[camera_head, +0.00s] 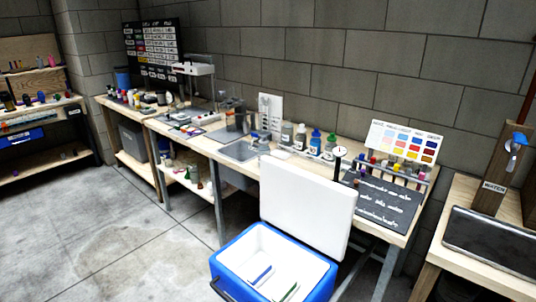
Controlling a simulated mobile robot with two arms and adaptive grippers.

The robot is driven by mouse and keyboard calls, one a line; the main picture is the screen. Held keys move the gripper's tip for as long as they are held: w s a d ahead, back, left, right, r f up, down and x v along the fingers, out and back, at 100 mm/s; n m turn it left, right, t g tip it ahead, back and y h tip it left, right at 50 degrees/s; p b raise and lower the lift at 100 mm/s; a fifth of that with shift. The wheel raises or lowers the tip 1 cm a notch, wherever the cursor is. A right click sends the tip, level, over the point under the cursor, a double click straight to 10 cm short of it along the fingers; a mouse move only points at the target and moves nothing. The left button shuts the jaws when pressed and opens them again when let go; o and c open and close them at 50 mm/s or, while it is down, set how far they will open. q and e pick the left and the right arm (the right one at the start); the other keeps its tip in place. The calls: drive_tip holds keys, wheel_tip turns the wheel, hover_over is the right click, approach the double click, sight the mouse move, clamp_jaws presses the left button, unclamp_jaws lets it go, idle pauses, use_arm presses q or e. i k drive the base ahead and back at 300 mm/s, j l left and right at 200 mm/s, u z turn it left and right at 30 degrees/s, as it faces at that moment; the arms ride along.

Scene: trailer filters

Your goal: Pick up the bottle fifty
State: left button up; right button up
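Several small bottles stand in a row on the long wooden workbench (228,150). Among them are a grey bottle (286,134), a white bottle with a dark cap (300,137), a blue-capped bottle (315,142) and a green-capped bottle (331,145). Their labels are too small to read, so I cannot tell which one is bottle fifty. Neither of my grippers is in view.
A blue cooler (222,264) with its white lid (305,205) raised stands in front of the bench. A side table with a black tray (492,243) is at right. Floor at left is clear.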

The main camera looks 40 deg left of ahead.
sight(262, 150)
drive_tip(key=i+j+z, duration=0.15)
drive_tip(key=j, duration=0.75)
drive_tip(key=j+z, duration=0.15)
drive_tip(key=j, duration=0.7)
